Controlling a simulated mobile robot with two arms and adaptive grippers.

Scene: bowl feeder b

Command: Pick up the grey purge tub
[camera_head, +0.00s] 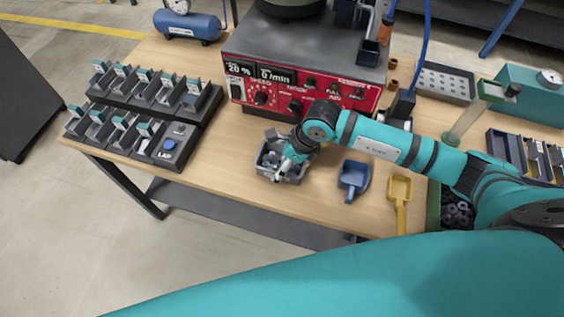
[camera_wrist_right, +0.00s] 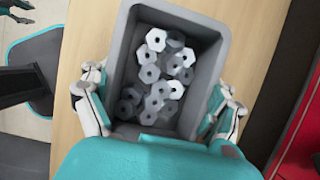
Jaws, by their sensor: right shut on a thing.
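The grey purge tub (camera_head: 268,175) is near the front edge of the wooden table, below the red control unit. It also shows in the right wrist view (camera_wrist_right: 124,62), upright and open at the top, with several grey hex nuts (camera_wrist_right: 160,75) inside. My right gripper (camera_head: 287,161) is shut on the tub, with a finger against each long outer side in the wrist view (camera_wrist_right: 157,95). I cannot tell whether the tub's base touches the table. What looks like part of my left gripper (camera_wrist_right: 15,10) shows at the wrist view's top left corner, cut off.
A blue scoop (camera_head: 353,176) and a yellow scoop (camera_head: 399,189) lie right of the tub. The red control unit (camera_head: 300,92) stands behind it. Racks of small bins (camera_head: 150,108) and a button box (camera_head: 172,148) are at left. Bare table lies left of the tub.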

